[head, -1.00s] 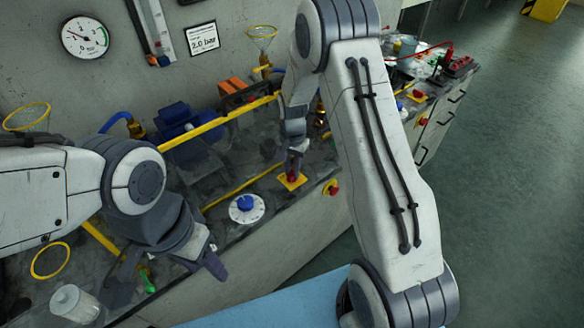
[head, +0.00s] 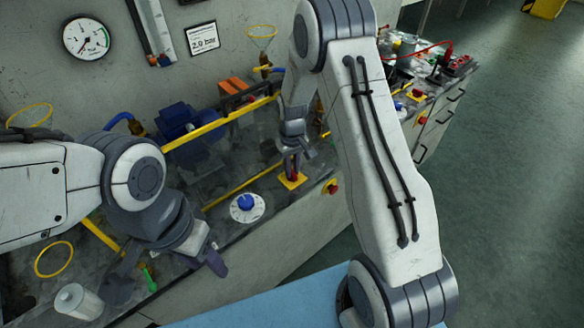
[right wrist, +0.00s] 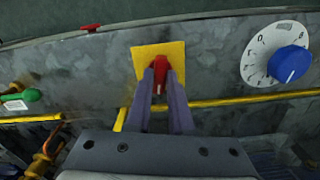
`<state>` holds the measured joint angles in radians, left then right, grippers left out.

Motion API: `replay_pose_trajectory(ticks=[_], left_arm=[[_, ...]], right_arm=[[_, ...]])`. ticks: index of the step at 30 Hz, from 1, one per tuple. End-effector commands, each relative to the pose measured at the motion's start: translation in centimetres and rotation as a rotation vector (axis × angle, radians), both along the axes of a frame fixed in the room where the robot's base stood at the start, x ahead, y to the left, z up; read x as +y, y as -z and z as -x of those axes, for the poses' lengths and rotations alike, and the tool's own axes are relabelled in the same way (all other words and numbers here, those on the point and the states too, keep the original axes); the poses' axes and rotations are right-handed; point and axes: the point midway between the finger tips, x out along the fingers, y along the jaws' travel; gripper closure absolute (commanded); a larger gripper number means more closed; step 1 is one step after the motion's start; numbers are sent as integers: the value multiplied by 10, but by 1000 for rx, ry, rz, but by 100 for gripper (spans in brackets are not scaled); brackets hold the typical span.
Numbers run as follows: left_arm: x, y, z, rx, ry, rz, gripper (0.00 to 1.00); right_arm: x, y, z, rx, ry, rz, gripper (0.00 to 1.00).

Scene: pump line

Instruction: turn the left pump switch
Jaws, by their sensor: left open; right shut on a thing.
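A red switch (right wrist: 161,66) stands on a square yellow plate (right wrist: 148,50) on the grey bench top. In the head view the plate (head: 291,182) is near the bench's front edge, and the switch is mostly hidden by my gripper. My right gripper (right wrist: 161,84) points down with both fingers closed around the switch; it also shows in the head view (head: 292,170). My left gripper (head: 168,275) is open and empty, low over the left part of the bench.
A blue dial on a white disc (head: 246,207) sits left of the plate. A red button on yellow (head: 331,187) is on the bench front. Yellow rails (head: 222,122) run along the bench. A white jar (head: 76,301) is at lower left. A gauge (head: 87,38) hangs on the wall.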

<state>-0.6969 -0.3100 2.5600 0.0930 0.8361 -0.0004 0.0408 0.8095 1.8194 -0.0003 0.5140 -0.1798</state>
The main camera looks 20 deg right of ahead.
Motion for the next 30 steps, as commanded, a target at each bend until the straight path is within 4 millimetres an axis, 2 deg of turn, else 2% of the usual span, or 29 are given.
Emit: replay_pose_trajectory(ticks=[12, 29, 30], left_arm=[[0, -2, 0, 0, 0, 0, 50], [0, -2, 0, 0, 0, 0, 50], [0, -2, 0, 0, 0, 0, 50]], right_arm=[[1, -1, -2, -6, -196, 0, 100], [1, -1, -2, -7, -227, 1, 100], [1, -1, -2, -7, -227, 1, 72]])
